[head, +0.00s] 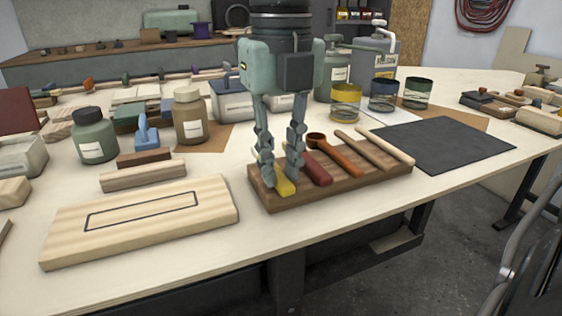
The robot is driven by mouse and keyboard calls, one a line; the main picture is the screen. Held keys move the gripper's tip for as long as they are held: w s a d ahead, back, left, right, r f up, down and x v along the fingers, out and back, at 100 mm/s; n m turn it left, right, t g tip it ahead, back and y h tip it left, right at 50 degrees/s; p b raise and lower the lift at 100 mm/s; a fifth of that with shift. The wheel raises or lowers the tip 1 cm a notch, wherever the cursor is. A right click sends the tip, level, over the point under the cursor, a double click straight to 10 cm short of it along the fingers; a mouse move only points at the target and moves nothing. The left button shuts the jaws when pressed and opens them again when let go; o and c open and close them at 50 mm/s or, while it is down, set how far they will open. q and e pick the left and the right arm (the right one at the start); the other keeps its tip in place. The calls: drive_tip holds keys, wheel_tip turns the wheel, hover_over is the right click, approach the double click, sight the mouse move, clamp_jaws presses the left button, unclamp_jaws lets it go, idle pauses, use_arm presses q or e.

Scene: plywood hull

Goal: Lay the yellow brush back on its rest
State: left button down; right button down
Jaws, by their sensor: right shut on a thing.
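The yellow brush (285,186) is at the left end of the dark wooden rest (347,188). My right gripper (279,178) comes down from above and is shut on the yellow brush, one finger on each side. The brush looks low over the rest, in line with the other tools. I cannot tell whether it touches the wood. My left gripper is not in view.
On the rest, right of the brush, lie a red-handled tool (316,168), an orange ladle-like tool (338,157) and pale sticks (365,150). A pale board (70,237) lies front left, a dark mat (445,143) right. Jars and cans stand behind.

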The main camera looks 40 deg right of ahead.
drive_tip(key=shift+s+f, duration=0.1)
drive_tip(key=c, duration=1.8)
unclamp_jaws()
drive_tip(key=o, duration=0.4)
drive_tip(key=shift+f, duration=0.15)
